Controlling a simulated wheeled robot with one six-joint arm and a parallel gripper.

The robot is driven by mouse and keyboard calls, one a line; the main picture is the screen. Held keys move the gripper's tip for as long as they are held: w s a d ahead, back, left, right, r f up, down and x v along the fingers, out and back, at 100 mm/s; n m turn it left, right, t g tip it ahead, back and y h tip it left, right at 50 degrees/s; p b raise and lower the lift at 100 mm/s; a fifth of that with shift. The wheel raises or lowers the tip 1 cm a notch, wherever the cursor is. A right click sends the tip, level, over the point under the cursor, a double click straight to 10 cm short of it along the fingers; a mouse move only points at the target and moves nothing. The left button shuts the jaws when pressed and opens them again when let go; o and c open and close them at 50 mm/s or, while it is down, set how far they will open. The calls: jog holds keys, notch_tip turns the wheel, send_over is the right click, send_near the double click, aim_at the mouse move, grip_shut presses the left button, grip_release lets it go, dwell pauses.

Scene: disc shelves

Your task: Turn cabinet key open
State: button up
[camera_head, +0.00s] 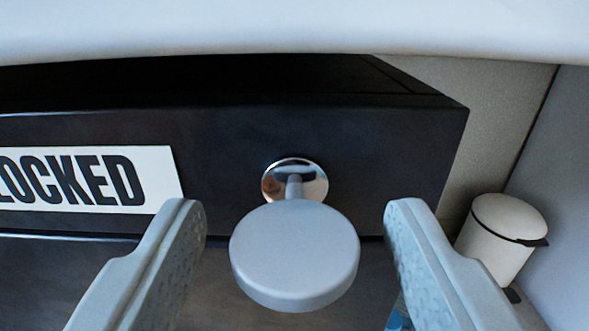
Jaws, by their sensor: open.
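A grey key with a round, flat head (294,256) sticks out of a shiny chrome lock (313,174) on the dark cabinet front (380,160). The key's head faces up toward the camera and its thin stem runs into the lock. My gripper (294,217) is open, with one finger on each side of the key head. There is a clear gap between each finger and the head; neither touches it. A white label reading "LOCKED" (90,178) is on the cabinet front at the left, its first letter partly cut off.
A white pedal bin (500,235) stands on the right, beyond the cabinet, near the wall (560,170). A pale band, perhaps part of my arm, crosses the top of the view. A small blue thing shows low beside the right finger, mostly hidden.

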jog(key=shift+w, duration=0.5)
jog(key=c, duration=1)
